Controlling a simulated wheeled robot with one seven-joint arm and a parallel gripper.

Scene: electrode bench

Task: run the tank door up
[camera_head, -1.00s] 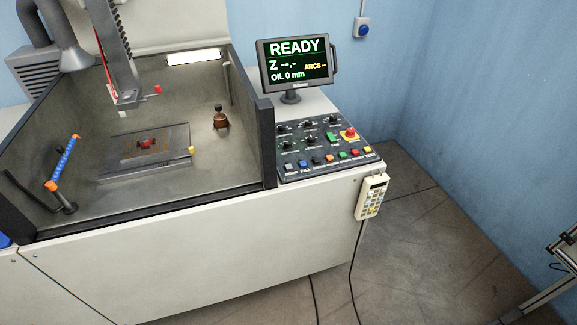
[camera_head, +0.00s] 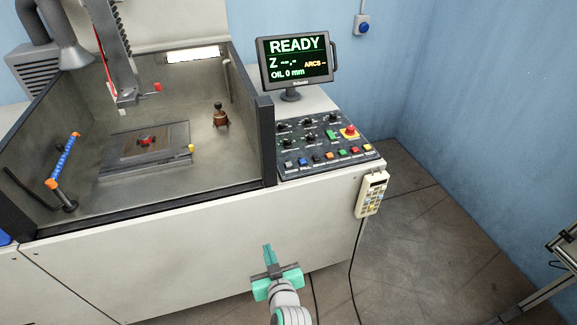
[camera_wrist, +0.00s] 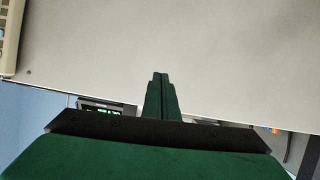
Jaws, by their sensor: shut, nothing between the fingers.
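The machine's tank (camera_head: 95,213) stands at the left with its front open, and I see its inside. No raised door panel shows across the front; a dark frame post (camera_head: 265,140) stands at its right and a dark sill runs along its lower edge. My gripper (camera_head: 267,248) is shut and empty, in front of the pale cabinet panel (camera_head: 200,245) below the tank. In the wrist view my green fingers (camera_wrist: 160,90) are together, with the pale panel (camera_wrist: 200,50) filling most of the picture.
The control panel (camera_head: 327,165) with coloured buttons and a red stop knob is right of the tank. A screen (camera_head: 295,60) reads READY, OIL 0 mm. A handset (camera_head: 371,194) hangs on the cabinet's right edge, its cable trailing down. Floor at the right is open.

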